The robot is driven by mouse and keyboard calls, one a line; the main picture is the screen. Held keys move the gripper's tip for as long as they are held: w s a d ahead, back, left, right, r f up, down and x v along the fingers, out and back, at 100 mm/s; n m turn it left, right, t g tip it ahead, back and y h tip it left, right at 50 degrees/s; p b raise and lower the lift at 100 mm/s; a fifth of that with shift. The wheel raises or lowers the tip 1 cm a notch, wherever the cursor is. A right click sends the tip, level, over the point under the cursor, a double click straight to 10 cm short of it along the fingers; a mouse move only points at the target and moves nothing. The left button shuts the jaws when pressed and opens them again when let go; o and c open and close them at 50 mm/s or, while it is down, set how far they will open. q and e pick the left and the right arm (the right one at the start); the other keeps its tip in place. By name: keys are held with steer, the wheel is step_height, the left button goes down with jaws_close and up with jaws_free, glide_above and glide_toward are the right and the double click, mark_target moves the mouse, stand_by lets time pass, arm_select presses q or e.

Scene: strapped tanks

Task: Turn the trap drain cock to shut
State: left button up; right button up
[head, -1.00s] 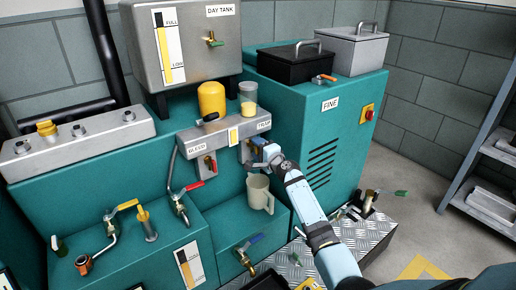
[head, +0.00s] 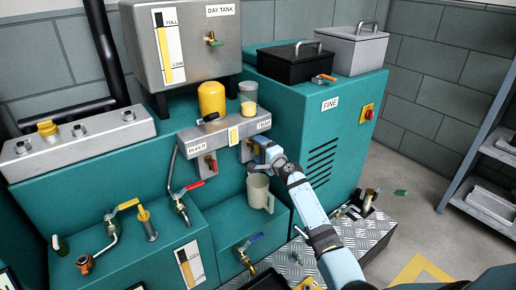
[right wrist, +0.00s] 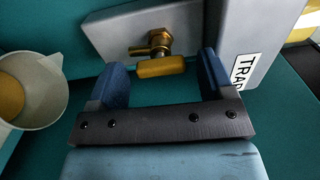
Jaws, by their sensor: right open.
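The trap drain cock shows in the right wrist view as a brass body with a yellow lever (right wrist: 161,67). The lever lies left to right in that picture, between my open right fingers, with a gap on each side. My right gripper (right wrist: 165,78) is open and close to the cock. In the head view my right gripper (head: 257,156) is under the TRAP label (head: 264,125) and hides most of the cock. A label lettered TRA, cut off, shows in the wrist view (right wrist: 242,72). My left gripper is not in view.
A beige jug (head: 259,192) hangs or stands just below my right gripper; in the wrist view it holds something yellow (right wrist: 10,97). The red-handled bleed cock (head: 211,166) is to the left. A yellow cylinder (head: 212,97) and a clear bowl (head: 248,92) sit above.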

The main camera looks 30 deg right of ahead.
arm_select(q)
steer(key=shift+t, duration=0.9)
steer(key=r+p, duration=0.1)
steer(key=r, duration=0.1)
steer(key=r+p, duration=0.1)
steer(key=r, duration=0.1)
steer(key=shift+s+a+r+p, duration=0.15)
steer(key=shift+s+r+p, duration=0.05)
steer(key=shift+p, duration=0.15)
arm_select(e)
steer(key=s+d, duration=0.1)
steer(key=s, duration=1.1)
steer(key=shift+s+d, duration=0.2)
steer(key=shift+d, duration=0.2)
